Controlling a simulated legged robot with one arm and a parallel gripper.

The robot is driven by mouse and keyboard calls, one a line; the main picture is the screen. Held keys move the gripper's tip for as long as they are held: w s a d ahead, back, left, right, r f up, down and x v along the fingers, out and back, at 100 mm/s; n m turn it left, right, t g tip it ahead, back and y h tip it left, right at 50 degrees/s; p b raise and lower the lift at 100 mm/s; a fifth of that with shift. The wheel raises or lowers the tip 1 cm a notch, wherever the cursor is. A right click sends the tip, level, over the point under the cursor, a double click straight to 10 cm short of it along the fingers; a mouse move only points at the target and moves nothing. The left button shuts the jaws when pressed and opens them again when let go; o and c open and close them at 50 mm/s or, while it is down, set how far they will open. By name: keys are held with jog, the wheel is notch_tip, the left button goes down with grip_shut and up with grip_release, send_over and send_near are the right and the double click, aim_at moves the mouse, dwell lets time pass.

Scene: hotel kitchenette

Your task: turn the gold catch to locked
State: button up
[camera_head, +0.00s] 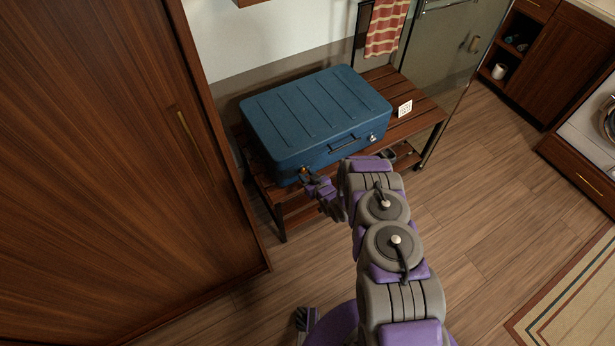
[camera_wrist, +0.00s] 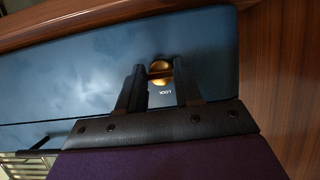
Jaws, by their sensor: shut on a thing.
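A blue suitcase (camera_head: 315,112) lies flat on a slatted wooden bench, its handle side facing me. The gold catch (camera_wrist: 160,68) is on the suitcase's front face, close to its left end in the head view. The word LOCK shows on a plate beside the catch in the wrist view. My gripper (camera_wrist: 160,78) is at the catch, with one dark finger on each side of it, shut on it. In the head view, my gripper (camera_head: 308,180) reaches the suitcase's lower left front. The fingers partly hide the catch. I cannot tell which way the catch is turned.
The slatted bench (camera_head: 425,112) carries a small white card (camera_head: 405,109) right of the suitcase. A silver catch (camera_head: 373,137) is near the suitcase's right end. A tall wooden cabinet (camera_head: 100,170) stands close on the left. The floor right of my arm is clear.

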jog(key=shift+r+p, duration=0.1)
jog(key=shift+p, duration=0.25)
jog(key=n+t+h, duration=0.1)
jog(key=n, duration=0.2)
jog(key=n+t+h, duration=0.1)
jog(key=n+t, duration=0.1)
jog(key=n, duration=0.2)
jog(key=f+n+t+h, duration=0.1)
jog(key=n+t, duration=0.1)
jog(key=n, duration=0.1)
jog(key=shift+s+a+n+h, duration=0.25)
jog(key=shift+a+n+h, duration=0.05)
jog(key=shift+n, duration=0.1)
jog(key=shift+b, duration=0.35)
jog(key=o, duration=1)
jog(key=shift+r, duration=0.1)
jog(key=shift+o, duration=0.2)
jog(key=shift+d, duration=0.1)
